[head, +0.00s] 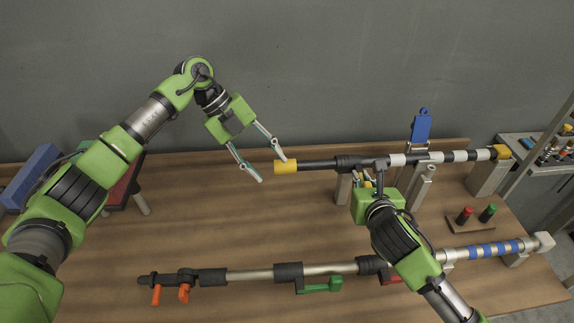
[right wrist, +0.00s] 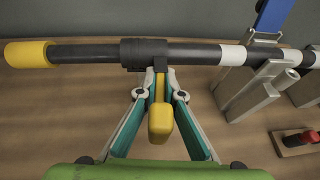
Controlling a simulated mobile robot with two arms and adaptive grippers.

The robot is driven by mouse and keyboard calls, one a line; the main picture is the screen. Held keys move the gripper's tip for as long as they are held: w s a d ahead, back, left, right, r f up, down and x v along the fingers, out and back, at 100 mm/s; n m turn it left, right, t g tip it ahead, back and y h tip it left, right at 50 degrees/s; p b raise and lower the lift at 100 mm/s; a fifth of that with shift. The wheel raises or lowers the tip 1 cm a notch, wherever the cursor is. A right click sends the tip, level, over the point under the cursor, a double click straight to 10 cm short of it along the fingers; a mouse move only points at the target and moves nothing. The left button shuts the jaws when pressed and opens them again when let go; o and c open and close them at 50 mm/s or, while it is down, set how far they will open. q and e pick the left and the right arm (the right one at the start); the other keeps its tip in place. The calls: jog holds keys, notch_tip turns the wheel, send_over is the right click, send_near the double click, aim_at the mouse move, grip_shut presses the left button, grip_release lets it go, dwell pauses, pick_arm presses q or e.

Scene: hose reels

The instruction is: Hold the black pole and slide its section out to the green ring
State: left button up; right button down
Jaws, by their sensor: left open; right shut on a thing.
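The black pole (head: 320,163) lies level on stands at the back of the table. It has a yellow end cap (head: 286,167) at its left, a black collar (right wrist: 145,52) and white bands to the right. My right gripper (head: 368,183) is shut on a yellow lever (right wrist: 160,122) hanging below the collar; it shows between the fingers in the right wrist view (right wrist: 161,98). My left gripper (head: 273,171) is open and empty at the left of the yellow cap, one fingertip close to it; I cannot tell whether they touch. I cannot make out a green ring on the pole.
A second pole (head: 330,268) with orange, green and red handles and blue bands lies nearer the front. A blue tag (head: 421,127) stands behind the black pole. A small block (head: 470,222) with red and green buttons sits at the right. The table's left middle is clear.

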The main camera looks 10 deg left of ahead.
aim_at(279, 164)
pick_arm(q)
jog(key=w+a+f+n+t+h, duration=0.1)
jog(key=w+a+n+h, duration=0.2)
jog(key=n, duration=0.5)
jog(key=a+n+t+h, duration=0.1)
jog(key=a+n+h, duration=0.3)
jog(key=n, duration=0.4)
jog(key=x, duration=1.1)
jog(key=shift+w+d+f, duration=0.15)
jog(key=shift+w+d, duration=0.15)
jog(key=shift+d, duration=0.05)
